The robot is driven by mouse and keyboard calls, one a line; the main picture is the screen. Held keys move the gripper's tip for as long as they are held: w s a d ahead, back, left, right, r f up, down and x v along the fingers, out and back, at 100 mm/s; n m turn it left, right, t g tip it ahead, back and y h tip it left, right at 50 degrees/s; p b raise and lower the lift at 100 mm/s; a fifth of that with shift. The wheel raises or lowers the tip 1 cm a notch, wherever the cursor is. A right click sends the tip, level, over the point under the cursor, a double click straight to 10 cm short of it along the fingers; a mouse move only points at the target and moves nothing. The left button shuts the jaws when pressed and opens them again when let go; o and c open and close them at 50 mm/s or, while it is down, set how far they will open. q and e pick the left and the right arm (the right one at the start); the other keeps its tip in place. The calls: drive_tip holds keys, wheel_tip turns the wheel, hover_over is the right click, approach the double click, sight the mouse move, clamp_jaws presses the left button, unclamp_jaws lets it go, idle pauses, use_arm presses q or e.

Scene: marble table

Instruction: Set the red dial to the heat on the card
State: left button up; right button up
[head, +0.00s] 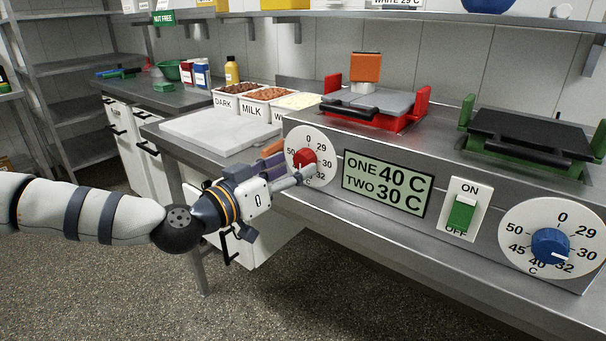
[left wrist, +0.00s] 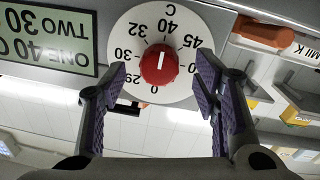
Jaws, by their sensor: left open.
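The red dial (head: 304,157) is a red knob on a round white scale at the left of the steel front panel. It also shows upside down in the left wrist view (left wrist: 159,66), with its white line towards the C and 40 side, opposite 0. The green card (head: 388,183) beside it reads ONE 40 C, TWO 30 C. My left gripper (head: 292,166) is open in front of the red dial. In the left wrist view its fingers stand either side of the knob with gaps. The fingers partly hide the scale. My right gripper is not in view.
An ON/OFF switch (head: 461,213) and a blue dial (head: 550,246) are right of the card. A red press (head: 372,105) and a green press (head: 525,133) stand above. Labelled chocolate bins and a pale board (head: 210,133) lie left. A shelf label reads WHITE 29 C.

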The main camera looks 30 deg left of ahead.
use_arm(q)
drive_tip(key=shift+w+d, duration=0.1)
drive_tip(key=shift+w, duration=0.75)
drive_tip(key=shift+r, duration=0.2)
drive_tip(key=c, duration=1.2)
drive_tip(key=shift+o, duration=0.2)
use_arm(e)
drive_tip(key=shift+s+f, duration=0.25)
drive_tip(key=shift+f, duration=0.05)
use_arm(q)
drive_tip(key=shift+n, duration=0.4)
drive_tip(key=n, duration=0.3)
drive_tip(key=shift+f+n, duration=0.1)
drive_tip(key=shift+n, duration=0.2)
drive_tip(key=shift+d+n+b, duration=0.1)
drive_tip(key=shift+n+b, duration=0.35)
drive_tip(key=shift+n, duration=1.85)
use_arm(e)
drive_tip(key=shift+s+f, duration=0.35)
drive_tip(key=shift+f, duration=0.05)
